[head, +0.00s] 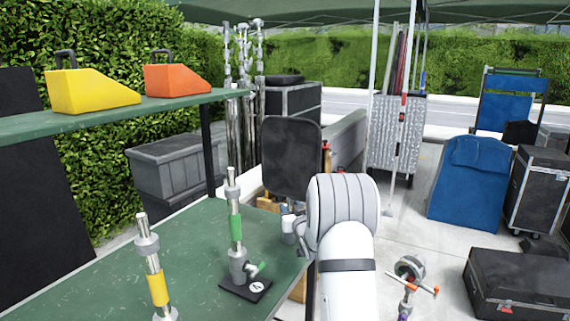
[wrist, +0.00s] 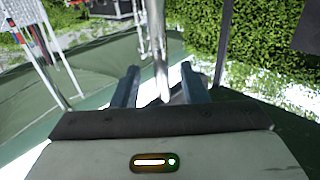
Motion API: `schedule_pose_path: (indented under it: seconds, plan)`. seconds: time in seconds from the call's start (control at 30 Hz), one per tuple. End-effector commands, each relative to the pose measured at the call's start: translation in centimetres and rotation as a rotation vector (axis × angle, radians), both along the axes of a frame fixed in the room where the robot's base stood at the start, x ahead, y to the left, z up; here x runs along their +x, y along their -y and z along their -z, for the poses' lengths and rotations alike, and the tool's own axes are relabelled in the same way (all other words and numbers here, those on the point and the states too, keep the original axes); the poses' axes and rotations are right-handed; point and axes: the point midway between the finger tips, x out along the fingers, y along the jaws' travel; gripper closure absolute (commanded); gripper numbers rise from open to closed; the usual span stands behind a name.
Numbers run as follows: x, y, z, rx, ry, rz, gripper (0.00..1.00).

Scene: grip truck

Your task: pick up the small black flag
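A dark upright panel with rounded corners (head: 291,150) stands beyond the green table, just left of my arm in the head view. It may be the small black flag, but I cannot tell for sure. A larger black panel (head: 30,185) is at the far left, and part of a dark panel (wrist: 309,28) shows at the top right of the wrist view. My gripper (wrist: 160,85) has its two fingers apart. A shiny metal pole (wrist: 157,45) shows between them in line of sight; contact is not visible. The fingers are mostly hidden behind my arm in the head view.
The green table (head: 130,262) holds a yellow-banded stand (head: 157,285) and a green-banded stand (head: 236,225). Yellow (head: 90,92) and orange (head: 177,78) wedges sit on a shelf. A black case (head: 520,282) lies on the floor at right.

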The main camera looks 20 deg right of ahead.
Motion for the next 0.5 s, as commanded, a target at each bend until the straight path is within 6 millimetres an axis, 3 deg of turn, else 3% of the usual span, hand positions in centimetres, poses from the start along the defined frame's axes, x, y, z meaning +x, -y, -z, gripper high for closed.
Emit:
schedule_pose_path:
  seconds: [0.2, 0.5]
  plan:
    - [3.0, 0.2, 0.0, 0.0, -0.001, -0.001, 0.6]
    - [3.5, 0.3, 0.1, 0.0, -0.002, 0.0, 0.6]
